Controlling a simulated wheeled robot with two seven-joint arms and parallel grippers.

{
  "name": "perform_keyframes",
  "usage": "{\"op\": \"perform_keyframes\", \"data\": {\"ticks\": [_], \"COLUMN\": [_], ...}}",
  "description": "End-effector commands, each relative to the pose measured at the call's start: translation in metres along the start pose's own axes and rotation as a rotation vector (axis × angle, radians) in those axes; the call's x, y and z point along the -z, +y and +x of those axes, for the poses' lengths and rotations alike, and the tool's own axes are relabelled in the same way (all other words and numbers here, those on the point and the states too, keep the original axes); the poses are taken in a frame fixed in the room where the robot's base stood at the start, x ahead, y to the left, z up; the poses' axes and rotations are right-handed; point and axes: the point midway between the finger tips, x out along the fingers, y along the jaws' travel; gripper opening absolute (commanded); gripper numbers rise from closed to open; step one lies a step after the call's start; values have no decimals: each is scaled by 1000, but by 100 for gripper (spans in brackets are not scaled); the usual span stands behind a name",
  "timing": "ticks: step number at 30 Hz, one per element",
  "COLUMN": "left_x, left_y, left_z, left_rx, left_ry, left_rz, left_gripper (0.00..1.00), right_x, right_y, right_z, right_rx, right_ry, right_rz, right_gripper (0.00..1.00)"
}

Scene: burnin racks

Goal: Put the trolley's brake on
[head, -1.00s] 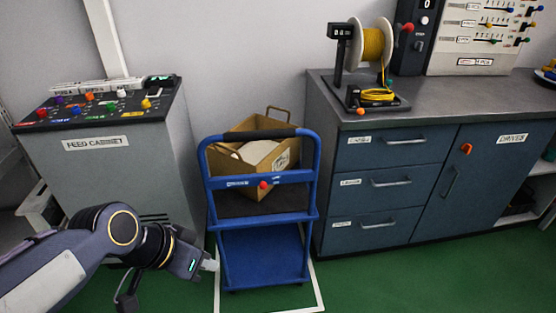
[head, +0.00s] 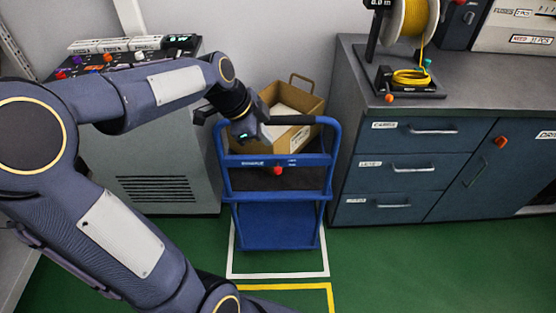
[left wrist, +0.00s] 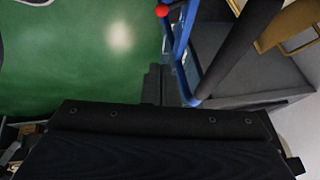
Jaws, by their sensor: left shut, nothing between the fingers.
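The blue trolley (head: 231,182) stands in front of the wall, with a black push handle (head: 293,120) on top. My left gripper (head: 264,138) is shut and empty at the left end of the handle, above and left of the knob. In the left wrist view its fingers (left wrist: 157,85) are together beside the trolley's blue frame (left wrist: 181,45); contact cannot be told. My right gripper is out of view.
A cardboard box (head: 305,103) rides on the trolley. The feed cabinet (head: 150,165) stands left, partly behind my left arm. A blue drawer unit (head: 395,165) with a grey worktop stands right. White and yellow floor lines (head: 285,276) mark the open green floor.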

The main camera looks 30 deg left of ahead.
Motion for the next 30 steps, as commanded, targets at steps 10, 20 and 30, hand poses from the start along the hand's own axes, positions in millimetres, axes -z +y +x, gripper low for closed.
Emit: {"op": "perform_keyframes", "data": {"ticks": [10, 20, 30], "left_x": [0, -16, -28], "left_y": [2, 1, 1], "left_z": [58, 114, 127], "left_rx": [-7, -3, 0], "left_ry": [-2, -2, 0], "left_rz": [0, -5, -1], "left_gripper": [0, 0, 0], "right_x": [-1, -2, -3], "right_y": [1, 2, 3], "right_z": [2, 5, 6], "right_rx": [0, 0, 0], "right_ry": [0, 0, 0], "right_rz": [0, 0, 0], "right_gripper": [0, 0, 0]}}
